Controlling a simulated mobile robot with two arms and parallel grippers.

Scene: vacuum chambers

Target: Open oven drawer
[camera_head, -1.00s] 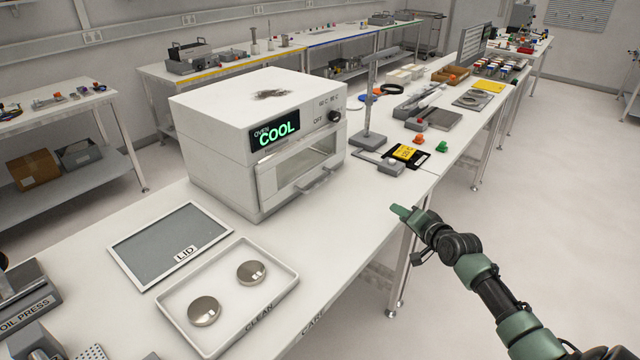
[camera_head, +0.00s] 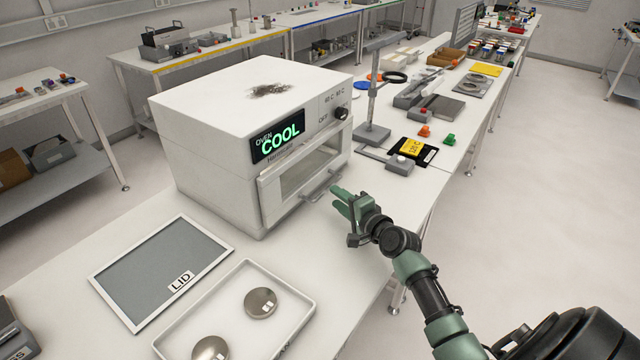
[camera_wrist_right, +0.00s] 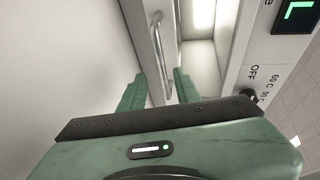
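The white oven (camera_head: 225,130) stands on the bench with a lit "COOL" display (camera_head: 278,138). A metal bar handle (camera_head: 318,188) sticks out from the drawer front. My right gripper (camera_head: 341,194) is at the handle's right end in the head view. In the wrist view the right gripper (camera_wrist_right: 158,88) is open, with the handle (camera_wrist_right: 158,45) seen between its two green fingers. Whether the fingers touch the bar cannot be told. My left gripper is not in view.
A white tray (camera_head: 171,346) with two metal discs and a panel marked LID (camera_head: 165,262) lie in front of the oven. A grey stand (camera_head: 372,132) and a black and yellow item (camera_head: 411,150) are right of it. Floor right of the bench is clear.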

